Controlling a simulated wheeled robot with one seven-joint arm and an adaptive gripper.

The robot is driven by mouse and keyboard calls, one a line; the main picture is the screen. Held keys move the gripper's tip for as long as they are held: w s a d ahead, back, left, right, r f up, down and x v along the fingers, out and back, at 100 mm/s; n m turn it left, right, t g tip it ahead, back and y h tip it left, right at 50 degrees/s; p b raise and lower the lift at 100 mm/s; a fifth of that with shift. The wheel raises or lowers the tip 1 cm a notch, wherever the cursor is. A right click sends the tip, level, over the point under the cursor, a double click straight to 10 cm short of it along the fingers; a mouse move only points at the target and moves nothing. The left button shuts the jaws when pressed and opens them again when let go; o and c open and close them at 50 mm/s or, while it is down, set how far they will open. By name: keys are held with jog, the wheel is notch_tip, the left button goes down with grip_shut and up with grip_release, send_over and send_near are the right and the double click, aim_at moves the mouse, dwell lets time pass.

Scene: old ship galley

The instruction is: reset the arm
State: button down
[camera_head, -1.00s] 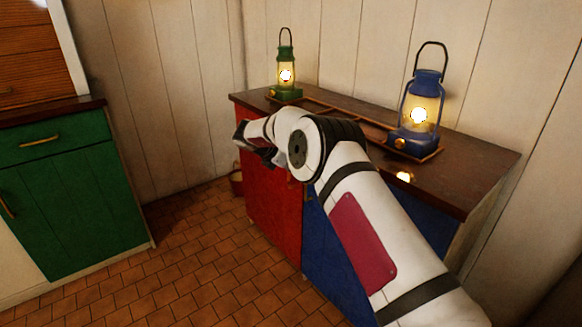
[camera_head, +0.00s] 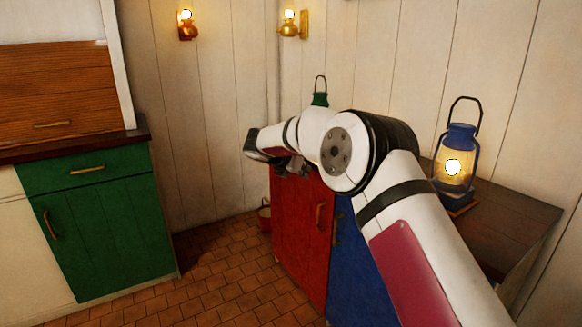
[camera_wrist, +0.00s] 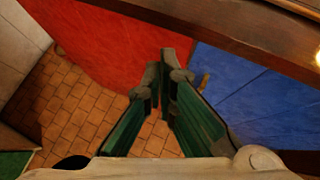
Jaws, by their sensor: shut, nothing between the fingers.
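My arm reaches from the lower right across the head view, in front of the red and blue cabinet. My gripper (camera_head: 290,165) is at its far end, before the upper part of the red door (camera_head: 300,230), and is partly hidden by the wrist. In the wrist view my gripper (camera_wrist: 160,95) shows two dark green fingers, shut with nothing held. They point down past the cabinet front, with floor tiles, the red door and the blue door (camera_wrist: 255,95) behind them.
A lit blue lantern (camera_head: 456,165) stands on the dark countertop (camera_head: 510,220), right of my arm. A green lantern (camera_head: 320,98) stands behind my arm, mostly hidden. A green cabinet (camera_head: 95,230) is at the left.

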jog(key=s+a+r+n+t+y, duration=0.1)
jog(key=a+r+n+t+y, duration=0.15)
jog(key=r+n, duration=0.55)
jog(key=s+a+r+n+t+y, duration=0.1)
jog(key=r+n+t+y, duration=0.25)
jog(key=r, duration=0.85)
jog(key=s+a+r+n+g+y, duration=0.15)
jog(key=s+r+n+y, duration=0.4)
jog(key=s+n, duration=0.8)
jog(key=s+d+f+n+g+h, duration=0.2)
jog(key=s+d+f+n+g, duration=0.35)
jog(key=s, duration=1.15)
jog(key=s+d+f+n+g+h, duration=0.1)
jog(key=s+d+f+n+g, duration=0.4)
jog(key=s, duration=1.2)
jog(key=s+d+f+n+g+h, duration=0.2)
jog(key=s+d+f+n, duration=0.6)
jog(key=s, duration=0.8)
notch_tip(320, 180, up, 23)
jog(key=t+p, duration=0.3)
jog(key=p, duration=1.9)
jog(key=shift+s+a+t, duration=0.3)
jog(key=shift+s+a, duration=0.1)
jog(key=shift+s, duration=0.05)
jog(key=shift+f, duration=0.1)
